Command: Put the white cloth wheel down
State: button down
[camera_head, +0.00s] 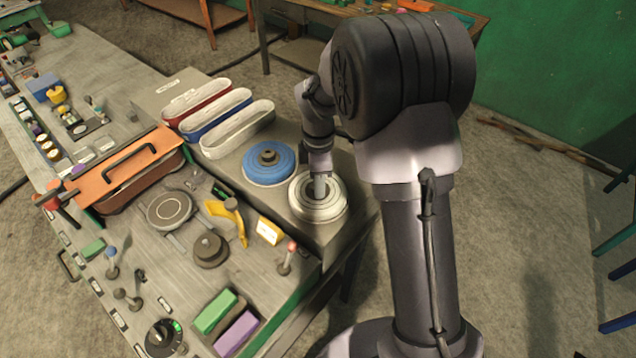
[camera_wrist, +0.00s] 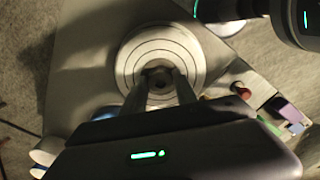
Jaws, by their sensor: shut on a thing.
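The white cloth wheel (camera_head: 316,209) is a round, ringed disc at the right end of the grey bench, to the right of the blue wheel (camera_head: 269,163). My gripper (camera_head: 318,188) points down at its centre and is shut on its hub. In the wrist view the white cloth wheel (camera_wrist: 160,45) lies flat below my gripper (camera_wrist: 160,82), with the fingers on either side of the dark hub. The wheel looks level and close to the bench top; I cannot tell whether it touches it. The fingers hide part of the hub.
The grey bench (camera_head: 330,240) ends just right of the wheel. White, blue and red oval belts (camera_head: 237,130) lie behind the blue wheel. A yellow lever (camera_head: 228,218), a yellow label block (camera_head: 269,230) and a red-tipped lever (camera_head: 288,256) stand on the left and in front.

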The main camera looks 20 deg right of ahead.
jog(key=shift+s+r, duration=0.1)
jog(key=shift+s, duration=0.05)
jog(key=c, duration=0.9)
grip_release()
jog(key=shift+c, duration=0.2)
notch_tip(320, 180, up, 16)
jog(key=s+m+p, duration=0.2)
jog(key=m+p, duration=0.1)
jog(key=s+a+r+m+t+y, duration=0.1)
jog(key=s+a+r+m+t, duration=0.1)
jog(key=s+m, duration=0.6)
jog(key=s+a+r+m+t+y, duration=0.1)
jog(key=s+r+m+t, duration=0.2)
jog(key=s+m, duration=0.6)
jog(key=s+r, duration=0.2)
jog(key=s, duration=0.4)
jog(key=shift+a+r+m+t, duration=0.15)
jog(key=shift+a+m+t, duration=0.15)
jog(key=shift+a+t, duration=0.1)
